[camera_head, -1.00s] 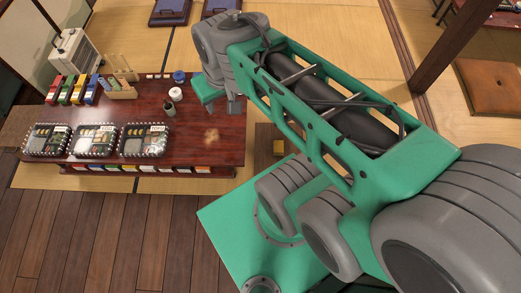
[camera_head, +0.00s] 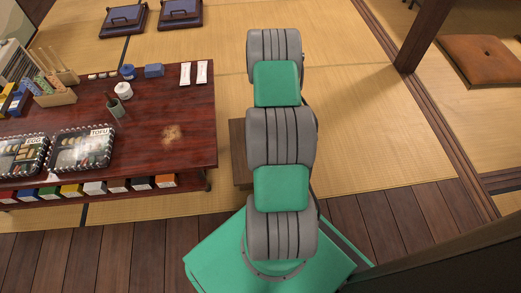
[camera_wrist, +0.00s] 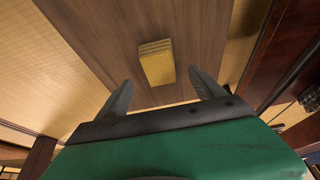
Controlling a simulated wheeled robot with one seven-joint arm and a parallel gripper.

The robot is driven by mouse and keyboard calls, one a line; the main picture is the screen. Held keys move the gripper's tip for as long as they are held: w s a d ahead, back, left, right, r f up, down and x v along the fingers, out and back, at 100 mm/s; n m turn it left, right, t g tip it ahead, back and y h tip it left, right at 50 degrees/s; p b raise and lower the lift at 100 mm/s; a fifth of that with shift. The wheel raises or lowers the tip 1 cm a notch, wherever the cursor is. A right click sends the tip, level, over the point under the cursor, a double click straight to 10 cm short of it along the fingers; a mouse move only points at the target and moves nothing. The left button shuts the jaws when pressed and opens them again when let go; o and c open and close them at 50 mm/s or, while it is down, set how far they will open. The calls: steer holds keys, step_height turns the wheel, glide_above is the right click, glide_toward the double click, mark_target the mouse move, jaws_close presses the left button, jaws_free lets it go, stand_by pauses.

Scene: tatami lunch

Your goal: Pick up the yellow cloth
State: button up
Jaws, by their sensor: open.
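The yellow cloth (camera_wrist: 156,62) is a small folded rectangle. It lies on a brown wooden surface (camera_wrist: 105,35) in the wrist view, ahead of my gripper (camera_wrist: 166,92). My gripper is open and empty. Its two dark fingers are spread, and the cloth shows beyond the gap between them, apart from both. In the head view the cloth and the gripper are hidden behind my arm. The edge of a low wooden stand (camera_head: 240,165) shows beside my arm there.
A dark red table (camera_head: 190,100) stands left of my arm, with bento boxes (camera_head: 84,150), a white jar (camera_head: 123,90) and two white packets (camera_head: 194,73). Tatami (camera_head: 370,130) is clear to the right. A wooden post (camera_head: 425,35) and a brown cushion (camera_head: 483,60) are farther right.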

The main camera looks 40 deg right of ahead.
steer(key=b+x, duration=0.3)
steer(key=x, duration=0.3)
steer(key=shift+a, duration=0.1)
steer(key=c, duration=1.4)
steer(key=shift+c, duration=0.2)
step_height(320, 180, up, 4)
steer(key=p, duration=0.3)
steer(key=shift+a+r, duration=0.1)
steer(key=shift+r, duration=0.1)
steer(key=s+a+r+p, duration=0.2)
steer(key=a+r+p, duration=0.3)
steer(key=a, duration=0.8)
step_height(320, 180, up, 4)
steer(key=shift+a+f+p, duration=0.15)
steer(key=shift+a+p, duration=0.2)
